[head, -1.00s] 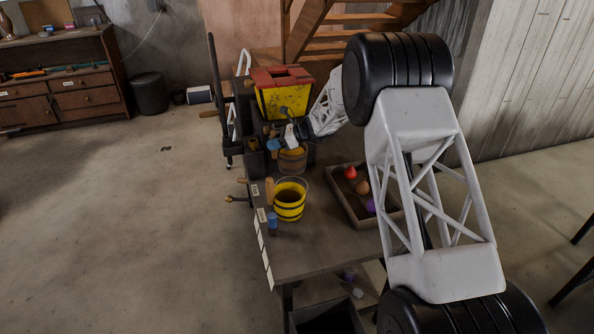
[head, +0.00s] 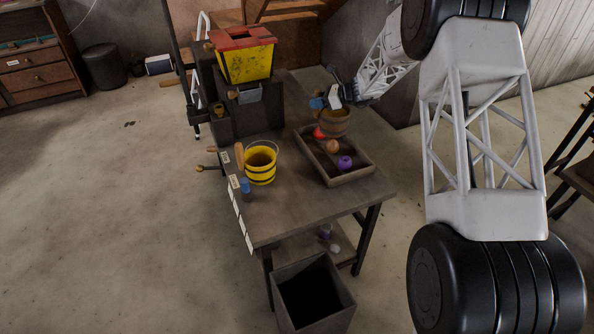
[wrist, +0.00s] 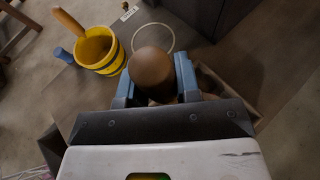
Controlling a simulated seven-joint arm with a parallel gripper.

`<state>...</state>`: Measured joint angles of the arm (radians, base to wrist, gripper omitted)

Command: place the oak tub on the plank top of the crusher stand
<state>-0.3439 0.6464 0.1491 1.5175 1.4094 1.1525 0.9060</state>
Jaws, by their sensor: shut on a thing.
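The oak tub (head: 335,122), a brown wooden tub, is at my gripper (head: 323,103) in the head view, beside the far end of the tray. In the wrist view, a rounded brown part (wrist: 151,68) sits between the two blue fingers of my gripper (wrist: 153,80), which is shut on it. Whether the tub's bottom touches anything is hidden. The dark crusher stand (head: 258,118) is at the back left of the bench, under a yellow hopper (head: 245,65) with red boards (head: 240,38) around its top. I cannot tell for sure which surface is the plank top.
A yellow bucket (head: 261,165) and a blue-topped item (head: 245,188) stand at the bench's left. A tray (head: 350,178) holds red, orange and purple pieces. The bench top (head: 300,212) is clear in front. A dark bin (head: 312,295) stands on the floor.

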